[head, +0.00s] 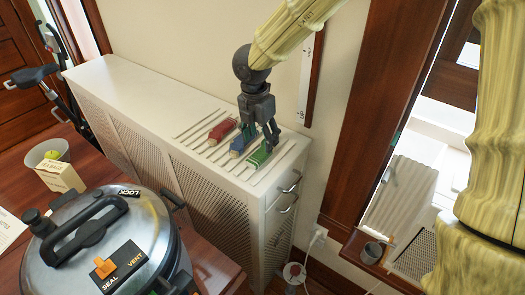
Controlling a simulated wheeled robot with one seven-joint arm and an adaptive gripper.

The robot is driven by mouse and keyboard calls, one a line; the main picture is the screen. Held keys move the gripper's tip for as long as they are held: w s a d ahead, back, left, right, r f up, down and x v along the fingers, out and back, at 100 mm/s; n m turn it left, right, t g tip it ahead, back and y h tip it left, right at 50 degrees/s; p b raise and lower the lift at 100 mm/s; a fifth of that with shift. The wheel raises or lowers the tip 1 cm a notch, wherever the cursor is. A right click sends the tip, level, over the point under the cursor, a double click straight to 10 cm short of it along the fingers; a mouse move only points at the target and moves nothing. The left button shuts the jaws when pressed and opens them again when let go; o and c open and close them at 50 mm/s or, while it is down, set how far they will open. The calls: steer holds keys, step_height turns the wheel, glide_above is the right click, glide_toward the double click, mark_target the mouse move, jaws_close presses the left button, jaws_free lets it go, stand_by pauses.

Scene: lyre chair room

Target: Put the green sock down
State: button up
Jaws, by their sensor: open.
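The green sock (259,156) lies on the slatted top of a white cabinet (115,82), near its right end. It looks like a small folded bundle. A blue sock (238,146) lies just left of it, and a red sock (221,131) lies further left and back. My gripper (262,137) points down over the green and blue socks with its fingers open. The fingertips are close to the green sock. I cannot tell whether they touch it.
The cabinet top left of the socks is clear. A wall and dark wooden frame (370,120) are behind and right.

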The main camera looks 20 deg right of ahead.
mark_target(262, 149)
steer(key=f, duration=0.2)
steer(key=w+f+p, duration=0.1)
steer(key=shift+d+f, duration=0.35)
steer(key=shift+d, duration=0.05)
steer(key=shift+f, duration=0.6)
steer(key=c, duration=0.7)
steer(key=shift+c, duration=0.2)
